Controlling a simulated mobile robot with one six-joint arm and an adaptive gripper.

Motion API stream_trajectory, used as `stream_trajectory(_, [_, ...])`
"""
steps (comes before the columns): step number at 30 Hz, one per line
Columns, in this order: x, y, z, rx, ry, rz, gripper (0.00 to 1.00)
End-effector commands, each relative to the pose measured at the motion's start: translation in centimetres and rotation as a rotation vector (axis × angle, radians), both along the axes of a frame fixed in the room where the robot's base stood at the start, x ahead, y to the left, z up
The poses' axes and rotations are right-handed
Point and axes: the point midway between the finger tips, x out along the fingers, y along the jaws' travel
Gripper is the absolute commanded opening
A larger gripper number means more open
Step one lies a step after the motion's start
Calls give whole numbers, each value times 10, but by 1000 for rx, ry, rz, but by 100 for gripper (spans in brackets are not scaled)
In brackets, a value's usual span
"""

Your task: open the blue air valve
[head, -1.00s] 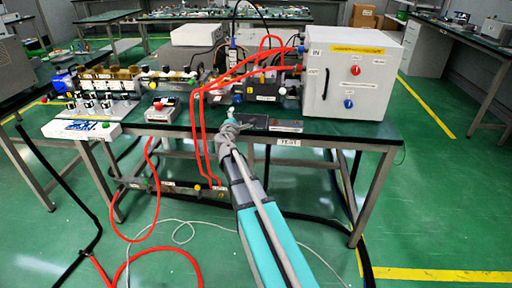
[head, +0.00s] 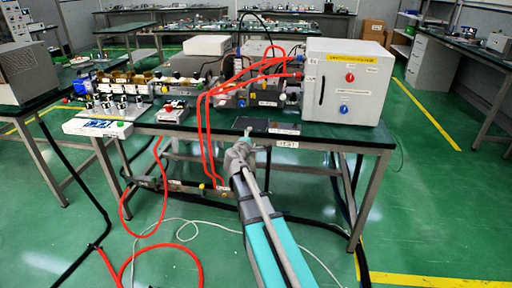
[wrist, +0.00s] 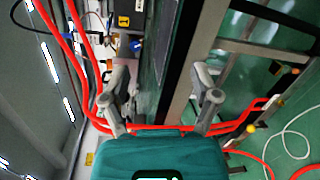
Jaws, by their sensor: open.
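The white box (head: 320,85) has a red knob (head: 350,77) and, below it, a blue knob (head: 344,109) on its front. Which part is the blue air valve is not certain; the blue knob is the clearest blue control in the head view. My gripper (head: 244,137) is in front of the bench's front edge, to the left of and lower than the blue knob, and apart from it. In the wrist view my gripper (wrist: 165,88) has its two grey fingers spread wide, with nothing held between them. A small blue part (wrist: 136,45) beyond the left finger is too small to name.
Red hoses (head: 207,130) loop from the bench equipment down past its front edge, close to my gripper's left. The bench (head: 370,133) carries crowded equipment, with a flat dark plate (head: 252,125) near its front edge. A lower rail (head: 175,186) has a yellow knob. Floor is open at right.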

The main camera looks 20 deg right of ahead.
Motion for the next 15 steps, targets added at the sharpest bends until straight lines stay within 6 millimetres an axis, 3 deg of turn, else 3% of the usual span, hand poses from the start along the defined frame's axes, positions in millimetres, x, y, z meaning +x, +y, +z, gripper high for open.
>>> stream_trajectory(15, [-14,0,-11,104,-13,-56,79])
